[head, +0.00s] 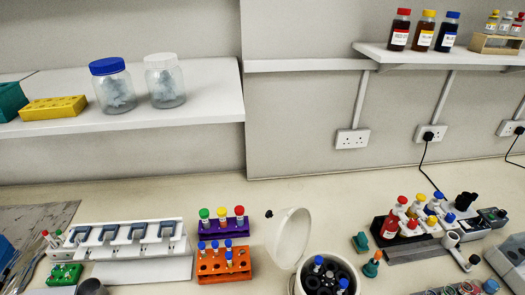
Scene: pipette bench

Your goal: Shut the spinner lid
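The spinner (299,284) is a round white machine at the bottom edge, right of centre, and the frame cuts off its lower part. Its white lid (289,238) stands open, tilted up at the back left of the body, with a small black knob on its far side. The dark rotor inside shows, and blue-capped tubes (318,263) stand in it. Neither of my grippers is in view.
Left of the lid stand a purple tube rack (207,229) and an orange rack (213,268). Right of the spinner are small green-based items (361,242) and a dark rack of capped bottles (385,233). A shelf (190,118) with jars hangs above. Some bench behind the lid is clear.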

